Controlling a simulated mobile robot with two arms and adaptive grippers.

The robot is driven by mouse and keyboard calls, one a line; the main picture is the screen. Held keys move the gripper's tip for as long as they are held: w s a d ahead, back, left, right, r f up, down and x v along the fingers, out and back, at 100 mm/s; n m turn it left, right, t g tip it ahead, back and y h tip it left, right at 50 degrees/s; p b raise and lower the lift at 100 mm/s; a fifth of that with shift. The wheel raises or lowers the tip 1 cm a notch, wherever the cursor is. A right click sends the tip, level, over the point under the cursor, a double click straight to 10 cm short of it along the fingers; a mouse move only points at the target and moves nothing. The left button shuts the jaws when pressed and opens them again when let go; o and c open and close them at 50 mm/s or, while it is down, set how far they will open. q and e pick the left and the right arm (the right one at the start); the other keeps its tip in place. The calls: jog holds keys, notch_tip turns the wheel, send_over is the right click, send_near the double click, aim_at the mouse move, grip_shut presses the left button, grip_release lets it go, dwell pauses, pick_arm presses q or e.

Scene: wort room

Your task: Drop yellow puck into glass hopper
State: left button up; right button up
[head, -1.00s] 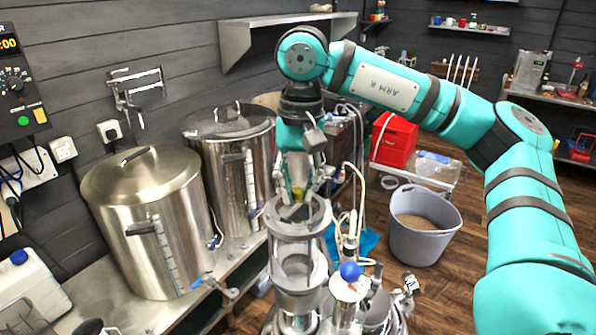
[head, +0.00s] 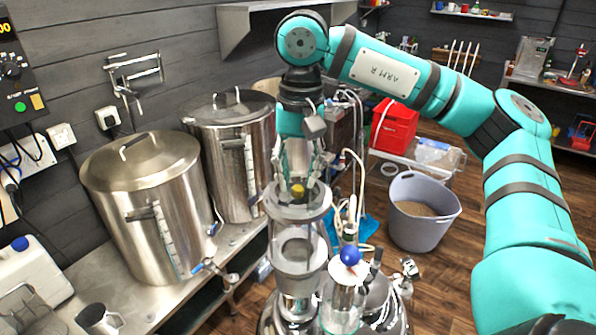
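The yellow puck (head: 297,190) is small and sits between the fingertips of my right gripper (head: 298,183). The gripper points straight down, its fingers close around the puck. The glass hopper (head: 299,243) is a clear upright cylinder with grey rings, directly below the gripper. The puck shows over the opening inside the hopper's top grey ring; its exact height above the rim is hard to tell. The fingertips partly hide the far side of the ring. My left gripper is out of view.
Two steel kettles (head: 152,215) stand on the bench left of the hopper. A small vessel with a blue ball (head: 350,256) stands close at its right. A grey bucket (head: 423,225) of grain is on the floor. A steel mug (head: 98,319) is at the lower left.

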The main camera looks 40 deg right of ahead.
jog(key=o, duration=0.3)
jog(key=shift+r, duration=0.1)
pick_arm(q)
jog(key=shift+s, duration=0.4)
pick_arm(e)
notch_tip(320, 180, up, 12)
jog(key=shift+s, duration=0.15)
dwell(0.6)
